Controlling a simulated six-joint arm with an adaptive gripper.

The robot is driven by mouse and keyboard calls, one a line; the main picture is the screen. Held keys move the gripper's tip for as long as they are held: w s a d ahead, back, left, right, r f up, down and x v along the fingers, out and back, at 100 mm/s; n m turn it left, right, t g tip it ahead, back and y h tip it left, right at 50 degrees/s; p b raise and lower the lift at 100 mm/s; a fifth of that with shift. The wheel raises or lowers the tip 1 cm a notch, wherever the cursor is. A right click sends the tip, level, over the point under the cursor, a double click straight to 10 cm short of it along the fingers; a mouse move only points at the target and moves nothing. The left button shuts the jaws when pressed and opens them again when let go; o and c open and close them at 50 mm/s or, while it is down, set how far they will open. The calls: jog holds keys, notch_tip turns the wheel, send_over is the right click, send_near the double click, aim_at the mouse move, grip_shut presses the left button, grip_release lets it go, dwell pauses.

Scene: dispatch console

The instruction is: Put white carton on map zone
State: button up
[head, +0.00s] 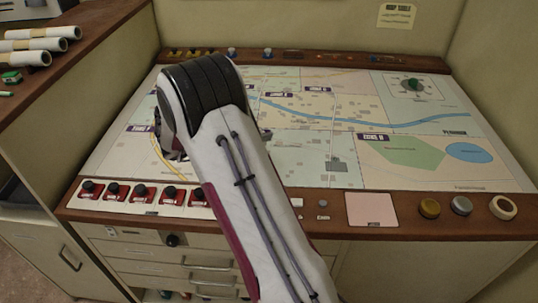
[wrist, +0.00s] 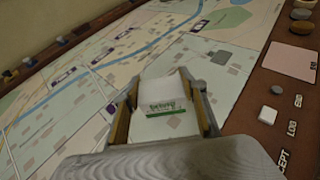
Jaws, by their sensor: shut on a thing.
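My gripper (wrist: 167,108) is shut on the white carton (wrist: 165,92), which has green lettering and a green band, in the wrist view. The carton sits between the two fingers, over the map. In the head view my arm covers the carton and most of the gripper. The map (head: 420,120) lies on the console top, split into pale coloured zones with small purple labels. It also fills much of the wrist view (wrist: 100,65). I cannot tell whether the carton touches the map.
Red switch blocks (head: 130,192) line the console's front left edge. A pink pad (head: 370,209) and round knobs (head: 461,205) sit at the front right. Rolled papers (head: 35,45) lie on the left shelf. The map's right side is clear.

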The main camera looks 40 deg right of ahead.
jog(key=shift+f, duration=2.4)
jog(key=shift+f, duration=0.1)
jog(key=shift+f, duration=1.75)
jog(key=shift+f, duration=0.15)
jog(key=o, duration=1.2)
jog(key=shift+c, duration=0.2)
jog(key=shift+r, duration=0.2)
jog(key=v, duration=1.2)
jog(key=shift+f, duration=0.1)
